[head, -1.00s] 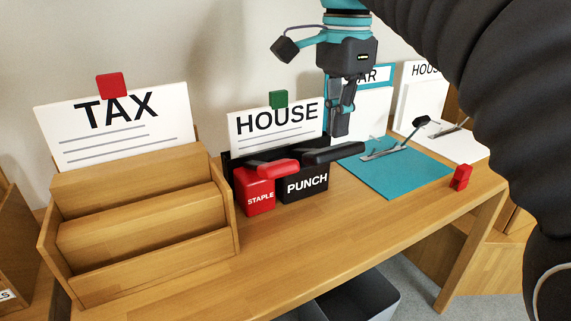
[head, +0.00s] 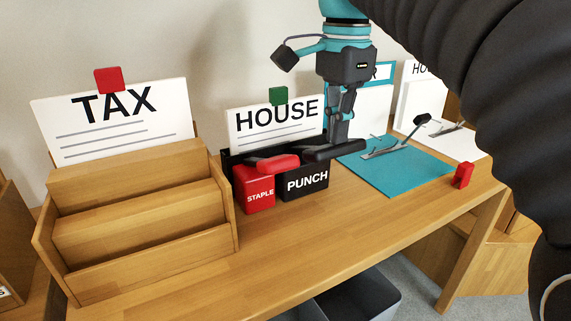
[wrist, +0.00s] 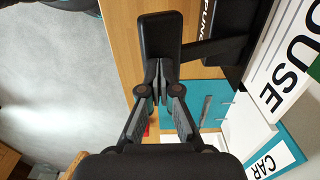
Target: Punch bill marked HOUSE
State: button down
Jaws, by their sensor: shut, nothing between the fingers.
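The bill marked HOUSE (head: 277,125) stands upright with a green clip (head: 278,96) on its top edge, its lower part in a dark holder behind the punch. The black box labelled PUNCH (head: 307,181) sits in front of it, with a black lever (head: 325,153) on top. In the wrist view the lever's end (wrist: 160,35) lies right at my fingertips. My gripper (head: 337,138) is shut and empty, pointing down at the lever's right end. It looks to be touching the lever. The wrist view also shows the bill (wrist: 285,70) at the right.
A red stapler (head: 257,190) stands just left of the punch. A wooden rack (head: 140,215) holds the TAX bill (head: 120,120). A teal folder (head: 400,170) and a small red block (head: 463,174) lie to the right. The desk front is clear.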

aim_at(340, 155)
jog(key=shift+f+b, duration=0.7)
jog(key=shift+f, duration=0.75)
jog(key=shift+s+d+f+b, duration=0.25)
jog(key=shift+s+f+b, duration=0.15)
jog(key=shift+f+b, duration=0.3)
jog(key=shift+f, duration=0.15)
notch_tip(340, 155, up, 7)
jog(key=p, duration=0.6)
jog(key=shift+f, duration=0.2)
jog(key=shift+r+p, duration=0.35)
jog(key=shift+r, duration=0.9)
